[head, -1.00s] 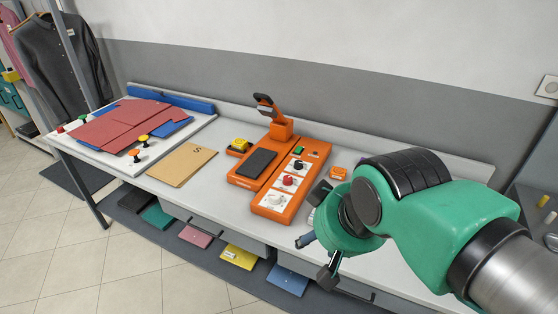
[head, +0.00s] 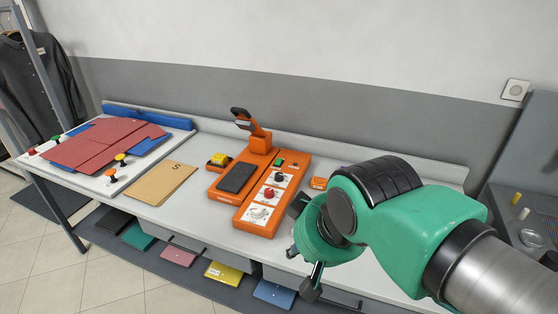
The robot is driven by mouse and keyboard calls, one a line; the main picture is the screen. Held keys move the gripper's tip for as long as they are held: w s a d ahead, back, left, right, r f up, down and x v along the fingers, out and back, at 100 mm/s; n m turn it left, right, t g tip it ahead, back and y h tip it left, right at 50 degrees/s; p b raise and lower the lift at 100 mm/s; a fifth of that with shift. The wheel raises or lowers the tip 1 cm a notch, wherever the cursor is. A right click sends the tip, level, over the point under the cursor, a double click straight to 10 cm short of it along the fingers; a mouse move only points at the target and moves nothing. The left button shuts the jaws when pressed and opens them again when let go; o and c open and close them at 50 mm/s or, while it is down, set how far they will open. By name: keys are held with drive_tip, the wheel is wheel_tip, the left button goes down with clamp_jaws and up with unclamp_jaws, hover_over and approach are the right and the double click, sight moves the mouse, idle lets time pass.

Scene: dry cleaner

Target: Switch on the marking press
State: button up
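The orange marking press (head: 225,198) stands on the grey table (head: 180,220), with a dark pad and a raised black-handled lever (head: 247,122) at its back. Its control panel (head: 262,215) carries a green switch (head: 279,162) at the top, a black knob (head: 279,178), a red knob (head: 269,194) and a white dial below. Whether the switch is on cannot be told. My gripper (head: 301,248) is to the right of the panel, apart from it, over the table's front part. Its fingers are partly hidden by my green wrist; I see nothing held.
A small orange box (head: 318,183) lies right of the press. A yellow-topped block (head: 219,160) stands at its left. Brown envelopes (head: 161,184) and a red garment on a board (head: 108,143) lie further left. Coloured folders (head: 223,273) lie below the table.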

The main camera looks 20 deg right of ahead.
drive_tip(key=shift+w+r, duration=0.15)
drive_tip(key=shift+w, duration=0.05)
clamp_jaws()
drive_tip(key=w+d+r+m+h+p, duration=0.15)
drive_tip(key=w+r, duration=0.25)
drive_tip(key=w, duration=0.4)
drive_tip(key=w+d+r+m+y+p, duration=0.1)
drive_tip(key=w+d+r+p, duration=0.2)
drive_tip(key=w, duration=0.5)
drive_tip(key=m+g+h+p, duration=0.3)
drive_tip(key=m+p, duration=0.4)
drive_tip(key=p, duration=0.5)
hover_over(280, 159)
drive_tip(key=s+a, duration=0.3)
wheel_tip(280, 159, down, 17)
drive_tip(key=shift+d+n+y, duration=0.1)
drive_tip(key=shift+n+y, duration=0.15)
drive_tip(key=shift+f, duration=0.1)
drive_tip(key=shift+a+b+x, duration=0.2)
drive_tip(key=shift+b+x, duration=0.1)
drive_tip(key=shift+x, duration=6.6)
